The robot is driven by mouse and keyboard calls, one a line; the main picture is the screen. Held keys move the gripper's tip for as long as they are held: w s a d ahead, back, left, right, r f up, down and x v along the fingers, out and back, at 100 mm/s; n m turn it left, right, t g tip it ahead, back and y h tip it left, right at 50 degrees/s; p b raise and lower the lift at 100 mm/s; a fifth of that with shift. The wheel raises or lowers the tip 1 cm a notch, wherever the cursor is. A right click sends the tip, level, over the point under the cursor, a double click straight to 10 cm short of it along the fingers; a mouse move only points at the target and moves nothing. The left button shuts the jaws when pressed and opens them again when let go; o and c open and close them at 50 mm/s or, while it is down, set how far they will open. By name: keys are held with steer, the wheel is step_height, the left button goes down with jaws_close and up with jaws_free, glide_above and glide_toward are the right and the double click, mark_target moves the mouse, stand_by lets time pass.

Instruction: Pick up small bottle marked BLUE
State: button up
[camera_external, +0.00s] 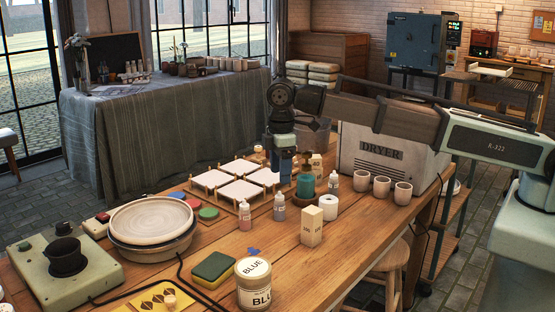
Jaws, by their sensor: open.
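Several small white-capped bottles stand near the tile rack; their labels are too small to read. One small bottle with a blue-grey body (279,208) stands at the rack's front right. A small bottle with a pinkish body (244,216) stands to its left, and another small bottle (333,183) stands farther right. A large, wide jar (253,285) at the front edge clearly reads BLUE. My gripper (286,174) points down near the rack's right end, above and behind the blue-grey bottle in the picture. It is open, with no bottle visible in it.
A wooden rack with white tiles (236,188), a teal container (305,184), a cream block (312,226) and several cups (381,187) surround the bottles. A banding wheel (151,222) and a sponge (213,269) lie leftward. A dryer (385,155) stands behind. The front right tabletop is clear.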

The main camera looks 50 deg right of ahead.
mark_target(279, 208)
steer(key=shift+w+d+m, duration=0.15)
steer(key=shift+w+d, duration=0.1)
steer(key=shift+d, duration=0.3)
steer(key=shift+w+d+m, duration=0.15)
steer(key=shift+w+d, duration=0.1)
steer(key=shift+d, duration=0.25)
steer(key=shift+d+f, duration=0.15)
steer(key=shift+f, duration=0.1)
step_height(279, 208, down, 8)
steer(key=shift+w, duration=0.1)
steer(key=shift+w+f, duration=0.15)
steer(key=shift+f, duration=0.75)
steer(key=shift+w+f, duration=0.2)
steer(key=shift+f, duration=0.7)
steer(key=shift+w+f, duration=0.15)
steer(key=shift+f, duration=0.75)
steer(key=shift+c, duration=0.4)
steer(key=c, duration=1)
